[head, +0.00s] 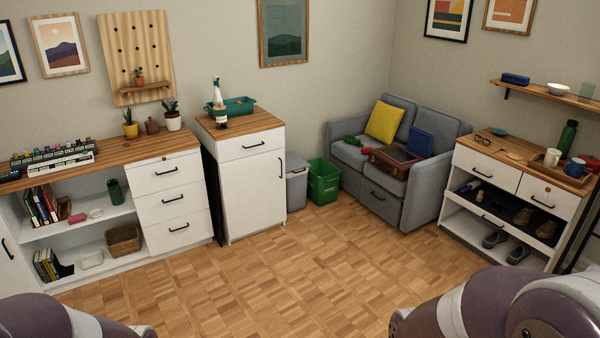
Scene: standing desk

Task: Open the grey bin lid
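The grey bin (297,188) stands on the floor against the back wall, in the gap between the tall white cabinet and a green bin. Its lid (296,164) looks shut on top. The cabinet hides part of the bin's left side. Only parts of my two arms show at the bottom left and bottom right edges, far from the bin. Neither gripper is in the picture.
A green bin (323,183) stands just right of the grey bin. The white cabinet (252,192) is on its left, and a grey sofa (420,192) is further right. The wooden floor (270,275) in front is clear.

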